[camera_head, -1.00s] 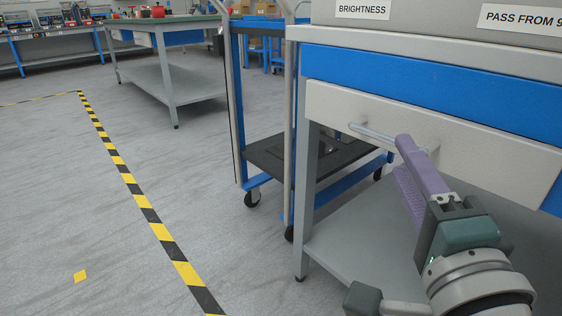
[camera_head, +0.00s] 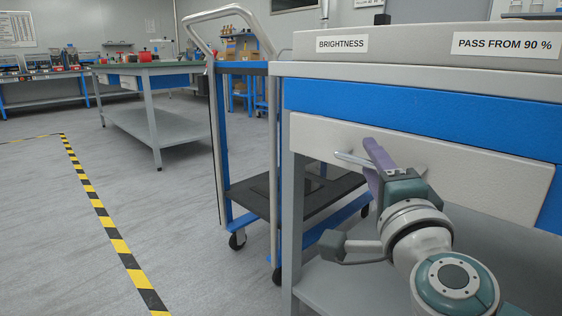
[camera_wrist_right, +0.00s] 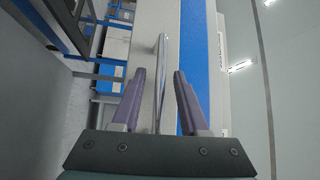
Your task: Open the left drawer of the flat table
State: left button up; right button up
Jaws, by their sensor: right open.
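The left drawer (camera_head: 315,136) of the flat table is a light grey front below a blue band, and it looks closed. Its metal bar handle (camera_head: 352,159) sticks out from the front. My right gripper (camera_head: 374,166) is at the handle, with its purple fingers reaching toward the drawer front. In the right wrist view the open fingers (camera_wrist_right: 158,97) stand on either side of the handle bar (camera_wrist_right: 160,72), with gaps showing on both sides. Part of the handle is hidden behind the fingers in the head view. My left gripper is not in view.
A blue-framed trolley (camera_head: 222,150) with a dark lower shelf stands left of the table. The table's lower shelf (camera_head: 335,292) lies under the drawer. Open grey floor with a yellow-black stripe (camera_head: 108,222) is at the left.

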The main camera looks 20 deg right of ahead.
grip_shut()
dwell(0.3)
dwell(1.1)
